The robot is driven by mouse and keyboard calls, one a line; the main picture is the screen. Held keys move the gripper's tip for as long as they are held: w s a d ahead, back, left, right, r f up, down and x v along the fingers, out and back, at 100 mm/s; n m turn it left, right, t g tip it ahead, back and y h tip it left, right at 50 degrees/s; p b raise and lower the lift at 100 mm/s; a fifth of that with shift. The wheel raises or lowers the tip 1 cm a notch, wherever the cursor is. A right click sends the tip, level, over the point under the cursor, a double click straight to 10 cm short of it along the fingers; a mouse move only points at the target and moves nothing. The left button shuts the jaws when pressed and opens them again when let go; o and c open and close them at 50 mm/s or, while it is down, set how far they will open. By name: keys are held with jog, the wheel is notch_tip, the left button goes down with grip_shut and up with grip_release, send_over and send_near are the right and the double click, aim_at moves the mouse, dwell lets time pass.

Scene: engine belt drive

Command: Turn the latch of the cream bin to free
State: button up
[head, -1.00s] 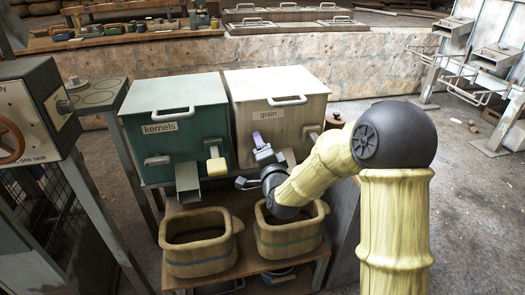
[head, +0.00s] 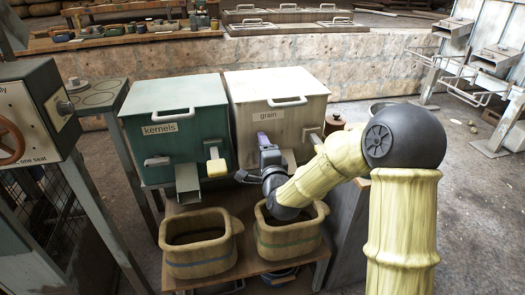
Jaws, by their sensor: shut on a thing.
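The cream bin (head: 250,97), labelled "grain", stands right of the green bin. A small purple latch piece (head: 263,138) stands nearly upright against the lower left of its front. My gripper (head: 262,160) is at the bin's front, shut on the latch. Its dark fingers and wrist hide the lower end of the latch, so the exact grip does not show. The bin's chute (head: 289,158) is partly hidden behind my gripper and arm.
The green "kernels" bin (head: 195,118) has a grey latch (head: 157,162) and a yellow-ended lever (head: 216,166). Two tubs, the left (head: 197,262) and the right (head: 285,247), stand below the chutes, the right one close under my wrist. A dial cabinet (head: 22,112) stands at left.

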jog(key=o, duration=1)
jog(key=shift+s, duration=0.1)
jog(key=shift+b+v, duration=6.5)
jog(key=shift+v, duration=2.1)
